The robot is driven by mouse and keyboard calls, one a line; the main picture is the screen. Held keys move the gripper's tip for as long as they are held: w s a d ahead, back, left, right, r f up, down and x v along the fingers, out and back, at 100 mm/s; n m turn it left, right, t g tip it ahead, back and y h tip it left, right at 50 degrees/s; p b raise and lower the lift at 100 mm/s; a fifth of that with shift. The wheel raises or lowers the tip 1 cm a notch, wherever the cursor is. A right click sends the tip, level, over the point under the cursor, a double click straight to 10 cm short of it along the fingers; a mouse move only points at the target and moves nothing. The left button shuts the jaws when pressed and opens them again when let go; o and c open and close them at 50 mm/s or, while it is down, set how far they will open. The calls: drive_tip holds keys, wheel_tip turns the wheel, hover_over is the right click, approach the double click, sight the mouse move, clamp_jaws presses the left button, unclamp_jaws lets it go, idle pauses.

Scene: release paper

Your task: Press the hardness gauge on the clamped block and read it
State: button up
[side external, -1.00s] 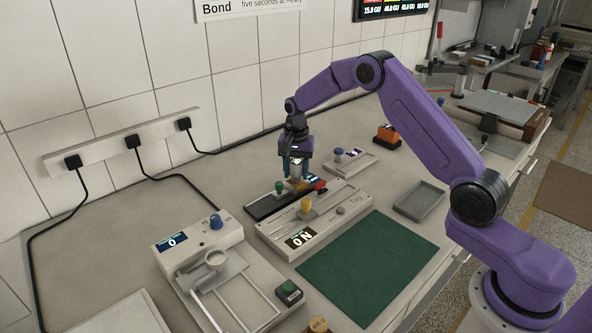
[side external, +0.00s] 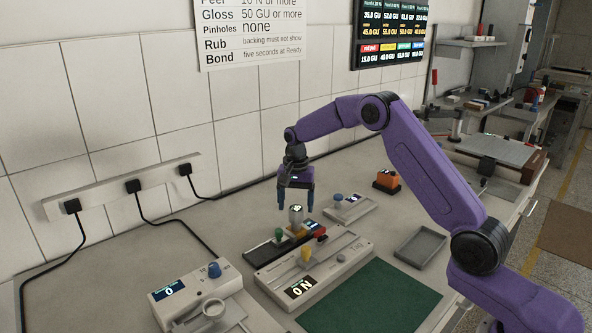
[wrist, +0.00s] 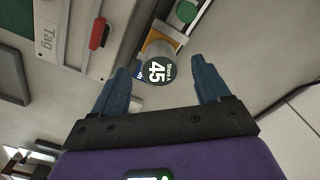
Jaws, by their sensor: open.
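The hardness gauge (side external: 296,215) is a short grey cylinder that stands upright on the small clamp fixture (side external: 262,254). In the wrist view its round dark dial (wrist: 157,70) reads 45 with small "Shore A" lettering. A yellowish block (wrist: 163,42) shows partly beneath the gauge; the gauge hides most of it. My gripper (side external: 296,205) is open just above the gauge, its two blue fingers apart on either side. In the wrist view my gripper (wrist: 163,85) has clear gaps between the fingers and the gauge.
A Tag tester (side external: 320,268) with a 0 N display stands in front of the fixture. A red handle (wrist: 98,33) and a green knob (wrist: 186,12) are close by. A green mat (side external: 370,300), grey tray (side external: 420,247) and orange device (side external: 387,181) lie to the right.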

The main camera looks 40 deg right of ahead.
wheel_tip(320, 180, up, 12)
drive_tip(key=s+a+r+n, duration=0.2)
drive_tip(key=s+a+n, duration=1.05)
drive_tip(key=s, duration=0.55)
drive_tip(key=s+d+f+n, duration=0.2)
drive_tip(key=s+n, duration=0.3)
drive_tip(key=s, duration=0.8)
drive_tip(key=s+d+f+n, duration=0.2)
drive_tip(key=s+n, duration=0.3)
drive_tip(key=s, duration=0.8)
drive_tip(key=shift+s+d+f, duration=0.2)
drive_tip(key=shift+s+f, duration=0.05)
drive_tip(key=shift+f, duration=0.3)
